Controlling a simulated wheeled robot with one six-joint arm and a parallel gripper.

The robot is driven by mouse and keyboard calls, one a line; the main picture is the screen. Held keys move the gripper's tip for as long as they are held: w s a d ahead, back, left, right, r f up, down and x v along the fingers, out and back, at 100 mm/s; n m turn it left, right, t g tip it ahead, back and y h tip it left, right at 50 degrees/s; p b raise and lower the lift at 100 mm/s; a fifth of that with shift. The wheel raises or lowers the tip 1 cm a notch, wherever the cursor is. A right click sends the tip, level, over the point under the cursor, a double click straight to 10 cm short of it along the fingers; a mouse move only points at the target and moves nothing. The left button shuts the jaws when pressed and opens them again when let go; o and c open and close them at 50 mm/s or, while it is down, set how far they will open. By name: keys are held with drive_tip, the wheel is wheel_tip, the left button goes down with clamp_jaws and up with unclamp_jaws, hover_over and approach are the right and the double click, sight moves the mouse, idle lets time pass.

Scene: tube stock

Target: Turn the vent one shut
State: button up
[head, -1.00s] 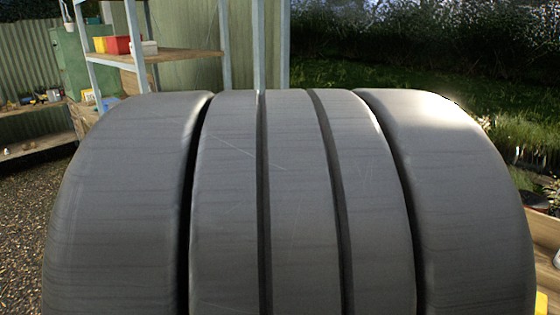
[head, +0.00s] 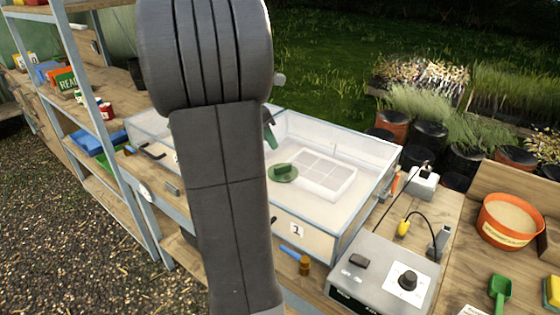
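A clear-lidded propagator box (head: 345,225) with a number 1 label (head: 297,229) on its front stands on the bench right of my arm. On its lid is a green round vent (head: 284,173) with a raised grip bar. I cannot tell whether this vent is open or shut. A white divided tray (head: 325,175) shows through the lid. My dark grey arm crosses the picture left of the vent and hides part of the box's left side. My gripper is not visible.
A second clear-lidded box (head: 150,130) is partly behind my arm. A grey control unit (head: 385,275) with a black knob (head: 408,280) and an orange sand bowl (head: 508,220) are to the right. Shelving (head: 92,120) stands left; gravel (head: 95,240) is open floor.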

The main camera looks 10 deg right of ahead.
sight(283, 166)
drive_tip(key=x, duration=1)
drive_tip(key=shift+d+f, duration=0.1)
drive_tip(key=shift+f, duration=0.2)
clamp_jaws()
